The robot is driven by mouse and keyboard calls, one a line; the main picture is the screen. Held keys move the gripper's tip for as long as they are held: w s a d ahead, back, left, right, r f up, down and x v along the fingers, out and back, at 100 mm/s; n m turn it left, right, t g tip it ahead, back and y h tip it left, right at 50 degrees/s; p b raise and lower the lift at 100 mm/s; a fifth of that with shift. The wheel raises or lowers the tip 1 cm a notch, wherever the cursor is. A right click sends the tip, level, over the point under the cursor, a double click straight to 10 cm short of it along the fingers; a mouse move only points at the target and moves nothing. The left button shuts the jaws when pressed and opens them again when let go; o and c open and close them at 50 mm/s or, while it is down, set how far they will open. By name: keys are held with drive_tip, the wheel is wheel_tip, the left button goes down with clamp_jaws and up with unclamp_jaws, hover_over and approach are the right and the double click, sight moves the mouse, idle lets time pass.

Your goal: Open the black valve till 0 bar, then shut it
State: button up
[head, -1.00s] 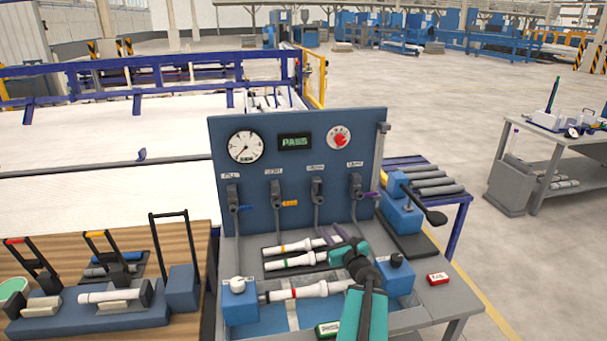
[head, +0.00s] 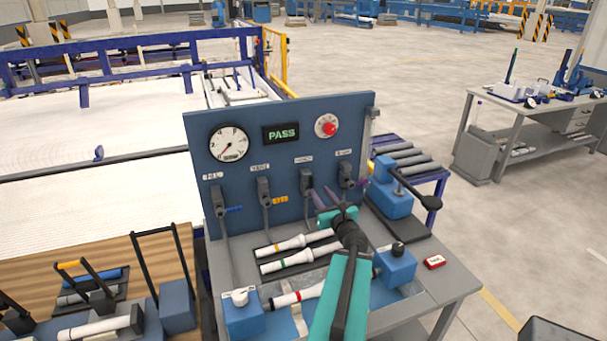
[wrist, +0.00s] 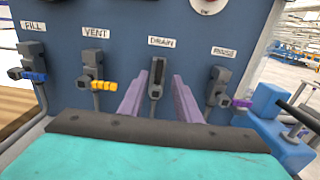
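The black valve, labelled DRAIN, is third from left on the blue panel (head: 280,150); it shows in the head view (head: 306,182) and the wrist view (wrist: 156,75). My gripper (head: 335,200) is open and empty. In the wrist view its purple fingers stand left and right of the valve, with gaps; contact is not visible. The round gauge (head: 229,143) has its needle toward the lower left; its numbers are too small to read. The display (head: 281,133) reads PASS.
The blue FILL (wrist: 32,75), yellow VENT (wrist: 103,84) and purple RINSE (wrist: 240,101) handles flank it. White pipes (head: 295,243) lie on the bench below my arm. A blue block with a black lever (head: 392,190) stands at the right. A red knob (head: 328,128) is on the panel.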

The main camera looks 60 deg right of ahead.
sight(311, 187)
drive_tip(key=shift+w+d+f+b, duration=0.25)
drive_tip(key=shift+w+b, duration=0.1)
drive_tip(key=shift+b, duration=1.3)
drive_tip(key=b+x, duration=0.1)
drive_tip(key=b, duration=0.7)
drive_tip(key=shift+w+d, duration=0.25)
drive_tip(key=shift+w, duration=0.05)
drive_tip(key=shift+r+p+x, duration=0.2)
drive_tip(key=shift+p+x, duration=1.05)
drive_tip(key=shift+x, duration=4.3)
clamp_jaws()
